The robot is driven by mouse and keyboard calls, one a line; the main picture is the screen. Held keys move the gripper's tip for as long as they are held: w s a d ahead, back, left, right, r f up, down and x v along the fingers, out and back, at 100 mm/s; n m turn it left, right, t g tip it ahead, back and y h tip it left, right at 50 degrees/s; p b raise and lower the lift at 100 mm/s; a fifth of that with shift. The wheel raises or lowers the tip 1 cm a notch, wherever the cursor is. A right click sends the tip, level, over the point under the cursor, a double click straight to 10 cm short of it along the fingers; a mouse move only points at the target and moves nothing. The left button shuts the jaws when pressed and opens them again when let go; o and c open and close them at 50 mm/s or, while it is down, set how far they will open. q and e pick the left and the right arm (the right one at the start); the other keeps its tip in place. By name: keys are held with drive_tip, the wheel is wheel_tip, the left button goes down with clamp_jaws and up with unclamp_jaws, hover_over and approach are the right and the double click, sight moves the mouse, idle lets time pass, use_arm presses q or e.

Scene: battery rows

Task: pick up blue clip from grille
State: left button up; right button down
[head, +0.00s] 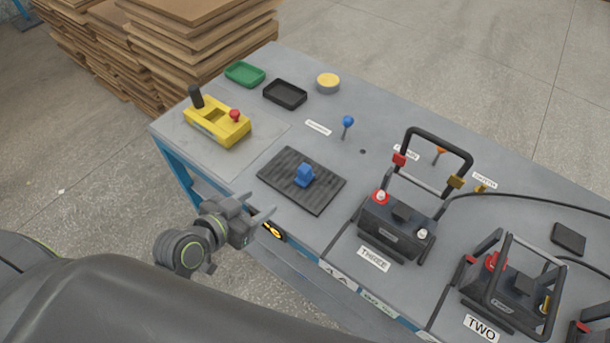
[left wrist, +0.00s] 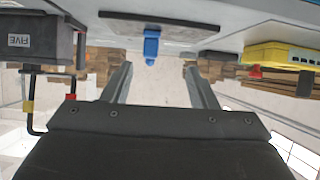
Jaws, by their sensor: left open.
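The blue clip (head: 305,175) lies on the dark ribbed grille (head: 275,171) near the front edge of the table. In the left wrist view, the blue clip (left wrist: 151,47) shows at the top middle, against the dark grille (left wrist: 118,20). My left gripper (head: 264,205) is open and empty, just off the table's front edge, to the lower left of the clip and apart from it. Its two fingers (left wrist: 160,80) point toward the clip's side in the left wrist view. My right gripper is not in view.
A yellow device (head: 205,128) with a red knob stands left of the grille. A black battery unit (head: 395,233) with an upright handle stands to the right, with more farther right. Green (head: 244,74) and black (head: 285,93) trays and a blue-topped pin (head: 348,122) stand behind.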

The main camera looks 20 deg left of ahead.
use_arm(q)
wheel_tip(320, 180, up, 3)
drive_tip(key=w+d+t, duration=0.1)
drive_tip(key=p, duration=0.2)
approach(303, 170)
drive_tip(key=shift+m+h, duration=0.3)
drive_tip(key=shift+h, duration=0.1)
drive_tip(key=x, duration=0.4)
drive_tip(key=shift+w+a+r, duration=0.1)
drive_tip(key=shift+w+a, duration=0.25)
drive_tip(key=shift+f+p+x, duration=0.1)
drive_tip(key=shift+p+x, duration=0.25)
drive_tip(key=shift+x, duration=1.3)
drive_tip(key=shift+f+p+x, duration=0.15)
drive_tip(key=shift+p+x, duration=0.15)
drive_tip(key=shift+x, duration=1.35)
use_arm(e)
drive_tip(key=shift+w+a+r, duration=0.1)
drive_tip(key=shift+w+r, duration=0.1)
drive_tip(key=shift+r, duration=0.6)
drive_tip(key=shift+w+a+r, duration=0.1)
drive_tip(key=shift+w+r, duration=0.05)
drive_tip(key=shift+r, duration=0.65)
use_arm(q)
drive_tip(key=shift+s+d, duration=0.1)
drive_tip(key=shift+s, duration=0.05)
drive_tip(key=shift+c, duration=0.4)
drive_tip(key=c, duration=1)
